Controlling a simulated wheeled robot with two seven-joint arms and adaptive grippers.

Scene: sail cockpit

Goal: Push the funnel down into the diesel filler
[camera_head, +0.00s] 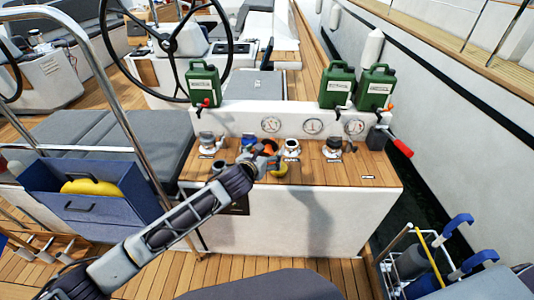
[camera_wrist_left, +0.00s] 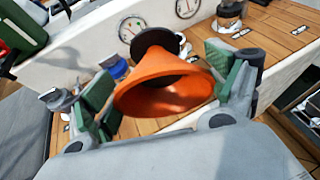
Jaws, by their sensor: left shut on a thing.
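The orange funnel (camera_wrist_left: 165,88) shows in the left wrist view with its wide mouth towards the camera and its narrow end pointing away. A dark round piece (camera_wrist_left: 157,41) is at its far end; I cannot tell whether the spout is inside a filler. The green-padded fingers of my left gripper (camera_head: 262,160) stand on both sides of the funnel and are shut on it. In the head view the funnel (camera_head: 270,147) is partly hidden by the gripper, over the wooden counter. The filler labels are too small to read, so I cannot tell which is diesel. My right gripper is not in view.
Several deck fittings stand along the counter (camera_head: 365,165), including a grey one (camera_head: 208,145) left and another (camera_head: 333,148) right. Green jerry cans (camera_head: 203,84) stand on the ledge behind, above round gauges (camera_head: 313,126). A steel rail (camera_head: 125,105) rises at left.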

